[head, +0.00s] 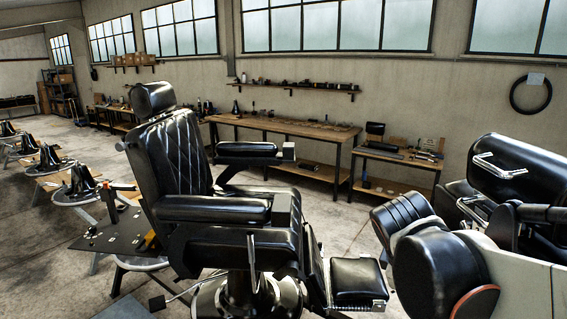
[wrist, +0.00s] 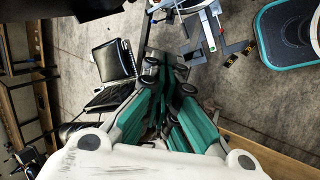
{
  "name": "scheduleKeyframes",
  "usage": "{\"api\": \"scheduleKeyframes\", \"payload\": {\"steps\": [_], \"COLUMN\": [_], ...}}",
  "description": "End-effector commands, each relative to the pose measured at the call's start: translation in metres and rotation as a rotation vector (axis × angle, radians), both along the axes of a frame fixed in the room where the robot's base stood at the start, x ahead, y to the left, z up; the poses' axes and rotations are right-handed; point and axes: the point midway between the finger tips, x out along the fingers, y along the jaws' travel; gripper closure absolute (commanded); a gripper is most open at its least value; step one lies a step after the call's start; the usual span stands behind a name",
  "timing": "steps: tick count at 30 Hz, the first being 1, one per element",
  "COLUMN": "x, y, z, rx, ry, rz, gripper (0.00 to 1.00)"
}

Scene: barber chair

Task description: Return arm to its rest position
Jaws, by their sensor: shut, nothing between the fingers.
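My gripper (wrist: 167,68) shows in the wrist view, with teal fingers reaching up from a pale body. Its fingertips are together and nothing shows between them. I cannot make out the gripper in the head view. The black barber chair (head: 180,165) stands upright left of centre in the head view, with padded armrests and a footrest (head: 356,275) toward the right. A dark padded panel (wrist: 113,60) lies left of the fingertips in the wrist view, apart from them; it looks like the footrest.
Large black rounded parts fill the head view's lower right. A wooden workbench (head: 285,127) and a smaller table (head: 395,157) stand along the back wall. Metal stools (head: 80,185) and a dark board (head: 115,232) are at the left. Concrete floor (head: 345,218) shows between chair and benches.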

Motion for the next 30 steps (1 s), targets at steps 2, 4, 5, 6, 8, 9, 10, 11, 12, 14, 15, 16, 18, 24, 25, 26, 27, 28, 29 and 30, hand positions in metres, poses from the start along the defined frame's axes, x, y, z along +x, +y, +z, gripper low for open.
{"api": "scheduleKeyframes", "payload": {"steps": [2, 4, 5, 6, 8, 9, 10, 11, 12, 14, 15, 16, 18, 24, 25, 26, 27, 28, 29, 30], "x": [-0.019, -0.032, -0.037, -0.045, -0.055, -0.061, -0.066, -0.07, -0.075, -0.081, -0.084, -0.086, -0.089, -0.091, -0.091, -0.091, -0.091, -0.091, -0.091, -0.091], "y": [0.006, 0.014, 0.017, 0.021, 0.028, 0.033, 0.036, 0.039, 0.042, 0.047, 0.05, 0.052, 0.055, 0.058, 0.058, 0.058, 0.058, 0.058, 0.058, 0.058], "z": [-0.032, -0.051, -0.059, -0.07, -0.086, -0.096, -0.103, -0.11, -0.119, -0.129, -0.135, -0.138, -0.144, -0.146, -0.146, -0.145, -0.145, -0.145, -0.145, -0.145], "rx": [0.102, 0.197, 0.238, 0.293, 0.377, 0.433, 0.475, 0.513, 0.562, 0.627, 0.664, 0.689, 0.732, 0.775, 0.775, 0.775, 0.774, 0.774, 0.774, 0.773], "ry": [-0.077, -0.142, -0.169, -0.204, -0.254, -0.285, -0.306, -0.326, -0.35, -0.381, -0.397, -0.407, -0.426, -0.442, -0.442, -0.443, -0.442, -0.442, -0.442, -0.441], "rz": [-0.09, -0.173, -0.21, -0.26, -0.336, -0.388, -0.425, -0.459, -0.506, -0.567, -0.6, -0.623, -0.663, -0.705, -0.705, -0.705, -0.704, -0.703, -0.703, -0.704], "gripper": [1.0, 1.0, 1.0, 1.0, 1.0, 1.0, 1.0, 1.0, 1.0, 1.0, 1.0, 1.0, 1.0, 1.0, 1.0, 1.0, 1.0, 1.0, 1.0, 1.0]}}
